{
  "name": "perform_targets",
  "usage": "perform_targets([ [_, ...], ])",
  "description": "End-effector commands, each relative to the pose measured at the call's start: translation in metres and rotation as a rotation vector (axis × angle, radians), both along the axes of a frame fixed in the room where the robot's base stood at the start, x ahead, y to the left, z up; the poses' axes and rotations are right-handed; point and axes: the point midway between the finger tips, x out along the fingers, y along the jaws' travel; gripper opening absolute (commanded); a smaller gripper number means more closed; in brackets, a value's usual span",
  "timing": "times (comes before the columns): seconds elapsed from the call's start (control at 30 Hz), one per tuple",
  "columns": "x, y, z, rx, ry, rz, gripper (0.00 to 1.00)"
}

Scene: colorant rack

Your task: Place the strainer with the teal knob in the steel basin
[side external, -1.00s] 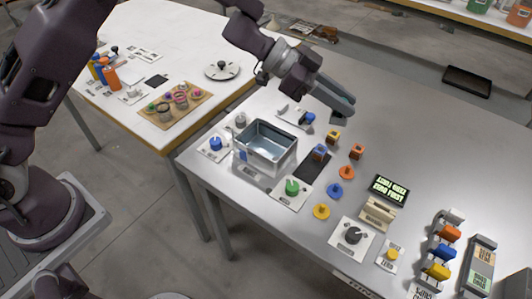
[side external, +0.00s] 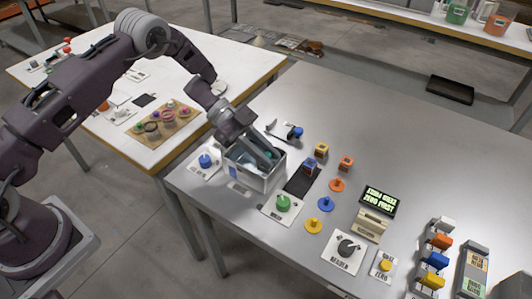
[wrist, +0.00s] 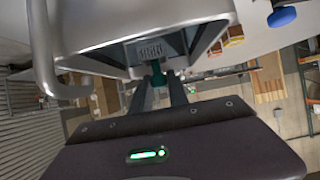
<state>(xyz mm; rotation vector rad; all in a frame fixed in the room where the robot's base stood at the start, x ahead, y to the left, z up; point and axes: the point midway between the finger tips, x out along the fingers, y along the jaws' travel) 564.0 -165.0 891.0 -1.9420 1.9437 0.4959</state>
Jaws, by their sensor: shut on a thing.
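The steel basin (side external: 268,184) stands at the left end of the grey table. My gripper (side external: 268,158) points down at a tilt into the basin's open top. In the wrist view my gripper (wrist: 160,88) is shut on the teal knob (wrist: 158,76) of the strainer, with the basin's metal wall (wrist: 90,25) close around it. The strainer's body below the knob is mostly hidden by the basin wall and my fingers. I cannot tell whether it touches the basin floor.
A blue-knobbed piece (side external: 206,161) on a card stands left of the basin, and a green one (side external: 283,203) in front.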

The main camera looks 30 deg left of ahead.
Motion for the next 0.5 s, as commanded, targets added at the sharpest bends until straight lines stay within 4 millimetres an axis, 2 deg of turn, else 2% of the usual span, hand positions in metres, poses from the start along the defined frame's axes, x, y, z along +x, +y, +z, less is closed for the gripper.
perform_targets([
  [0.5,0.001,0.0,-0.009,0.0,-0.001,0.0,0.0],
])
